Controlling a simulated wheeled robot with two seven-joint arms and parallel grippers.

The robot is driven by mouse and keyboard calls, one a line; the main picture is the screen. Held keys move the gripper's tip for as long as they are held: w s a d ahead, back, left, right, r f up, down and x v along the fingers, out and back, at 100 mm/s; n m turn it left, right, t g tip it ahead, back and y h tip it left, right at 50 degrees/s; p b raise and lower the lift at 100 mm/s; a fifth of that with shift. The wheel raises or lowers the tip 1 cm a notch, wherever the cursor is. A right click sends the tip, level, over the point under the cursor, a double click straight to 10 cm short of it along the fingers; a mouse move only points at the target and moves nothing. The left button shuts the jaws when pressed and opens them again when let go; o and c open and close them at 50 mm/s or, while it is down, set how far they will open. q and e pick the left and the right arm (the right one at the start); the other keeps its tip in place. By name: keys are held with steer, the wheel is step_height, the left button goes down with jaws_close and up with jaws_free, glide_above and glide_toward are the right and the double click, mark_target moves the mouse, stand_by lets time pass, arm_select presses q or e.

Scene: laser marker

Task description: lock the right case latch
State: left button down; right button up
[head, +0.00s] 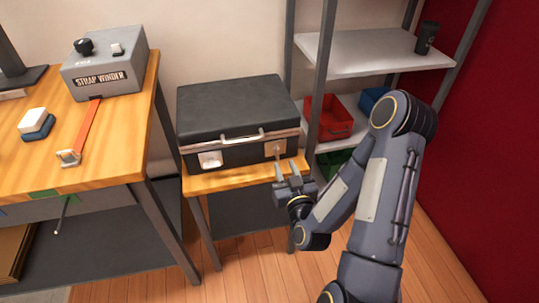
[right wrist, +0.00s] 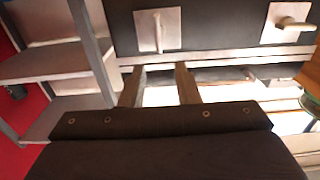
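The black case (head: 235,105) sits with its lid down on a small wooden stand. Its right latch (head: 276,149) is a pale plate on the front; in the right wrist view the latch (right wrist: 171,27) carries a thin lever lying along the plate, its end near the lid seam. The left latch (head: 210,160) also shows in the wrist view (right wrist: 291,22), its lever turned sideways. My right gripper (head: 285,168) is open and empty, its fingers (right wrist: 160,76) apart just in front of the right latch. Contact cannot be told. My left gripper is out of view.
The case handle (head: 242,139) sticks out between the latches. A metal shelf rack (head: 345,52) with a red bin (head: 328,118) stands close on the right. A workbench (head: 122,150) with a strap winder (head: 104,64) stands on the left.

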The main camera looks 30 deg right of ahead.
mark_target(278, 150)
steer(key=p+x, duration=0.1)
steer(key=x, duration=0.6)
steer(key=shift+w, duration=0.15)
jaws_close()
